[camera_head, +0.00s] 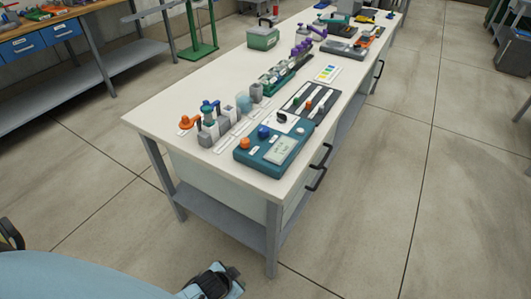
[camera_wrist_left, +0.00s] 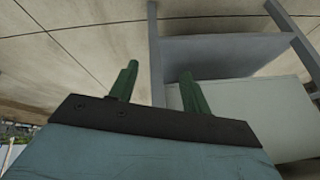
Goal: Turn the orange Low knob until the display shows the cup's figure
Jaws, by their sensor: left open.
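The teal control box (camera_head: 258,156) sits at the near end of the long bench. The orange knob (camera_head: 244,142) is on its left side, with a blue knob (camera_head: 263,132) behind it. The pale display (camera_head: 280,150) is on its right part; its figures are too small to read. A translucent bluish cup (camera_head: 243,102) stands behind the box; no figure on it can be read. My left gripper (camera_wrist_left: 158,84) shows in the left wrist view, its green fingers apart and empty, with the bench's grey leg and lower shelf beyond it. My right gripper is not in view.
Bottles with orange and blue tops (camera_head: 209,117) stand left of the box. A dark tray (camera_head: 310,102) lies behind it. Black handles (camera_head: 317,180) stick out from the bench's right side. The near bench corner is bare, and the floor around is clear.

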